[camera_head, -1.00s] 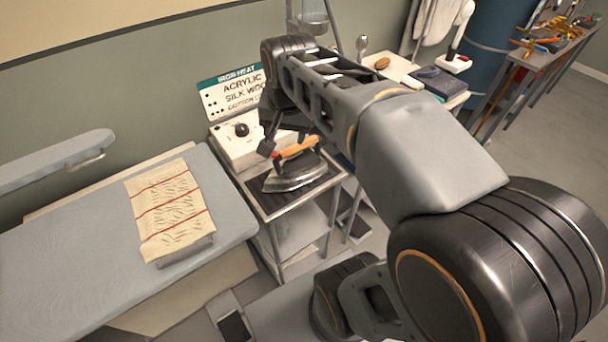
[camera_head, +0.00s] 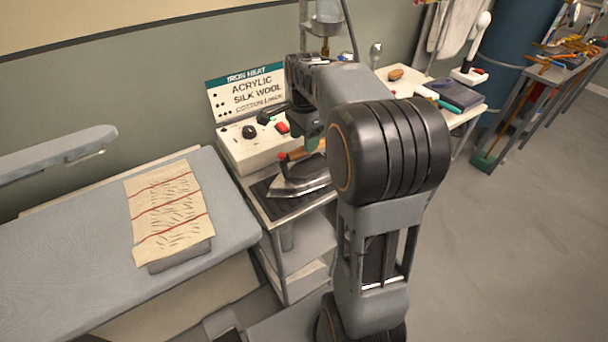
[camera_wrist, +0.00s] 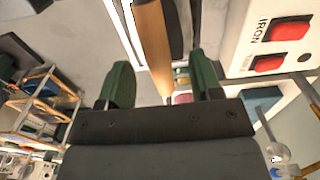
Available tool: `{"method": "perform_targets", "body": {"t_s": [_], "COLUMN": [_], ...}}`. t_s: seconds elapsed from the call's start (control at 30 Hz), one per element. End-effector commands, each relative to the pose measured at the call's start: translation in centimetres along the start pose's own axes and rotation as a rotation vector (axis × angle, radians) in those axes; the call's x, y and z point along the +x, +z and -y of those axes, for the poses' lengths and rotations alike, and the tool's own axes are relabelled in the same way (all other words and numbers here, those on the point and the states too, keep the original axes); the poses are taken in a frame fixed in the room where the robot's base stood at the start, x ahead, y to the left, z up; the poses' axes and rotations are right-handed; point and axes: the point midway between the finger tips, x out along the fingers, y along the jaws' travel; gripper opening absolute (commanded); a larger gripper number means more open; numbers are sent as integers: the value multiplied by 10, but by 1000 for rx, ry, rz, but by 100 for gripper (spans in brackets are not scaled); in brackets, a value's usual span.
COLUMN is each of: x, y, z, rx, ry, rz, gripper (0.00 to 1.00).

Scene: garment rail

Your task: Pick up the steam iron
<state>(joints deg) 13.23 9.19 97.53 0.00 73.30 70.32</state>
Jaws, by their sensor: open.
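The steam iron (camera_head: 292,187) sits upright on its soleplate on a dark pad on the metal cart, with a grey body and a wooden handle with a red part at one end. My gripper (camera_head: 311,142) points down above the handle, its fingers mostly hidden by my own arm. In the wrist view, my gripper (camera_wrist: 161,82) is open, with its two green fingers apart. The iron's wooden handle (camera_wrist: 153,45) runs into the gap between them. Whether it lies at fingertip depth, I cannot tell. Nothing is held.
A white control box (camera_head: 248,152) with a knob and red switch stands close behind the iron, below a heat sign (camera_head: 245,92). In the wrist view the box (camera_wrist: 268,40) is near the right finger. The ironing board (camera_head: 80,245) with a folded cloth (camera_head: 168,212) is left.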

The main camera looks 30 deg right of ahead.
Motion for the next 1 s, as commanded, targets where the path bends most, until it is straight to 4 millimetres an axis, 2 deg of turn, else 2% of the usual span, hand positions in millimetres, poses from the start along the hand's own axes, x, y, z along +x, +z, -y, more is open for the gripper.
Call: {"method": "perform_targets", "body": {"t_s": [0.17,0.53,0.87,1.0], "x": [8,52,58,58], "y": [0,2,2,2], "z": [-1,-4,-4,-4], "rx": [-1,-1,-2,-2], "ry": [1,1,0,0], "rz": [0,0,0,0], "gripper": [59,59,59,48]}}
